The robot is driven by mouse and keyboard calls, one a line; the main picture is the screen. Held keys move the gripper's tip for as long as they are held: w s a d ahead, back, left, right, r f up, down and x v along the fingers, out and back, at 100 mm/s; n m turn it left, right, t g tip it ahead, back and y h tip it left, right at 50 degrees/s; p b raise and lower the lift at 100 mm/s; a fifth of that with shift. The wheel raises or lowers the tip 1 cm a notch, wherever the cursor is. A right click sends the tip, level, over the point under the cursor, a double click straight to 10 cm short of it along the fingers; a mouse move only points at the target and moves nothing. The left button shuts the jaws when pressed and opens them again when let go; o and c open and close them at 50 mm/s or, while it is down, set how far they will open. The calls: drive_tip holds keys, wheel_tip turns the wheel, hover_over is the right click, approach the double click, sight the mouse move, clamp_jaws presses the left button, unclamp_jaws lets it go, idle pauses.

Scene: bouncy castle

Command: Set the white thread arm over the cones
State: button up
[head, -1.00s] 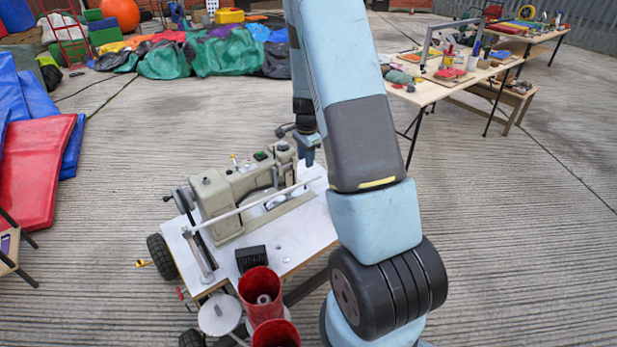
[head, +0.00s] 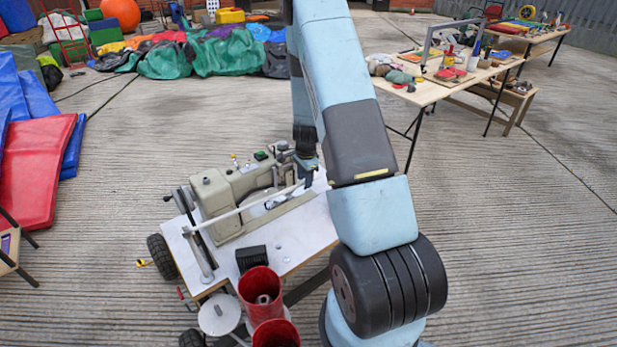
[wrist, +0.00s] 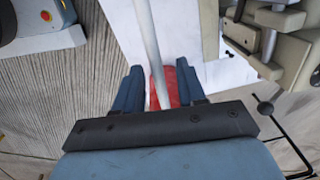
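The white thread arm (head: 245,207) is a long thin rod on the sewing machine's table, reaching from a post at the near left across the front of the machine. My gripper (head: 308,180) is at its far right end. In the wrist view, the thread arm (wrist: 148,35) runs down between the open fingers of my gripper (wrist: 160,78), with gaps visible on both sides. A red patch shows behind the rod there; I cannot tell what it is.
The beige sewing machine (head: 228,188) stands close behind the rod on a white wheeled table (head: 290,238). A black box (head: 251,258) lies near its front edge. A white disc (head: 219,314) stands beside the red containers. Concrete floor is open to the right.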

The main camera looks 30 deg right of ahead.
drive_tip(key=shift+c, duration=0.5)
clamp_jaws()
